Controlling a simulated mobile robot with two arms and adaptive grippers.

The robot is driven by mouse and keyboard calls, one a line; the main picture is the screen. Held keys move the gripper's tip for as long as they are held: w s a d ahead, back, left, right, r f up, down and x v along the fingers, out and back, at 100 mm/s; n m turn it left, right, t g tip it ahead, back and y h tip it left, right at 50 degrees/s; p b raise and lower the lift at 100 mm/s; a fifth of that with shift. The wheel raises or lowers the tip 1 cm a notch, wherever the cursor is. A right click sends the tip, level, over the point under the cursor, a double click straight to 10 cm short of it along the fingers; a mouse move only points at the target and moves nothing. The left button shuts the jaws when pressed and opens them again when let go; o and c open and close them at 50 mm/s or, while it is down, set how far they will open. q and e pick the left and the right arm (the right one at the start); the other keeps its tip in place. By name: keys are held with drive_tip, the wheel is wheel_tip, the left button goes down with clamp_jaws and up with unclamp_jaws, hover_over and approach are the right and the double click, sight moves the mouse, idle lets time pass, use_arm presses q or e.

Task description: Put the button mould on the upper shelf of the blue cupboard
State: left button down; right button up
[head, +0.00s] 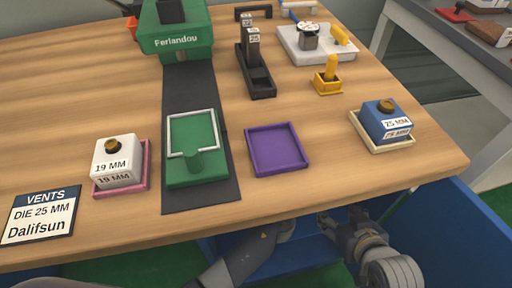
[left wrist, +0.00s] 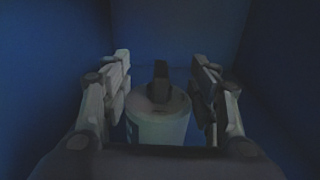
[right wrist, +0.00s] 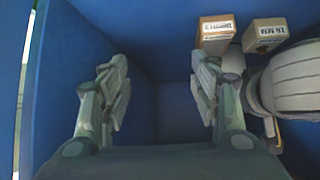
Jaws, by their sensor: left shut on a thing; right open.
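My left gripper (left wrist: 160,80) is shut on the dark knob of a pale round mould (left wrist: 158,128); dim blue walls surround it in the left wrist view. Its label is too dark to read, so I cannot confirm it is the button mould. In the head view the table edge hides this gripper and its load. The blue cupboard (head: 445,240) is below the table's front edge. My right gripper (head: 340,222) is open and empty at the cupboard; it also shows in the right wrist view (right wrist: 158,88), facing the blue interior. I cannot tell which shelf either gripper faces.
Two labelled boxes (right wrist: 215,32) (right wrist: 265,34) stand in the cupboard at upper right of the right wrist view. On the table (head: 330,170) are a white 19 MM mould (head: 115,158), a blue 25 MM mould (head: 385,118), an empty purple tray (head: 276,148) and a green press (head: 177,40).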

use_arm(q)
drive_tip(key=shift+r, duration=0.1)
drive_tip(key=c, duration=0.6)
unclamp_jaws()
use_arm(e)
drive_tip(key=shift+r, duration=0.1)
use_arm(q)
drive_tip(key=shift+s, duration=0.1)
drive_tip(key=p+v, duration=0.2)
drive_tip(key=v, duration=1)
use_arm(e)
drive_tip(key=s+d+f+g, duration=0.1)
drive_tip(key=s+f+g, duration=0.1)
drive_tip(key=s, duration=0.3)
drive_tip(key=s+d+f+g+h, duration=0.1)
drive_tip(key=s+d+f+g, duration=0.1)
drive_tip(key=s, duration=0.3)
drive_tip(key=shift+s+d+f+g+h, duration=0.3)
drive_tip(key=shift+s+f+g, duration=0.15)
drive_tip(key=shift+g, duration=0.45)
